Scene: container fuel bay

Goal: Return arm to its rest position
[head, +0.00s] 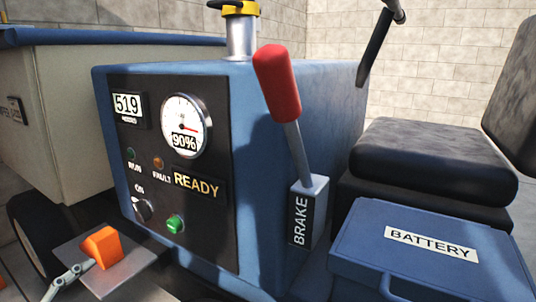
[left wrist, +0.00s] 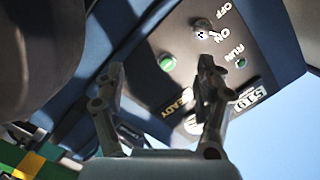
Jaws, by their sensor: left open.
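My left gripper (head: 68,281) shows at the lower left of the head view, as grey fingers just left of an orange block (head: 102,247) on a grey plate; I cannot tell whether they touch. In the left wrist view the left gripper (left wrist: 158,75) has its two fingers spread apart with nothing between them. The black control panel (head: 178,100) of the blue vehicle lies beyond the fingers there, with its green button (left wrist: 167,62) and knob (left wrist: 203,28) in sight. My right gripper is in neither view.
A red-handled brake lever (head: 277,84) rises beside the panel. A blue battery case (head: 350,240) and black seat (head: 428,160) are at the right. A pale cart (head: 85,110) with a wheel (head: 30,235) stands at the left. The gauge reads 90%, and READY is displayed.

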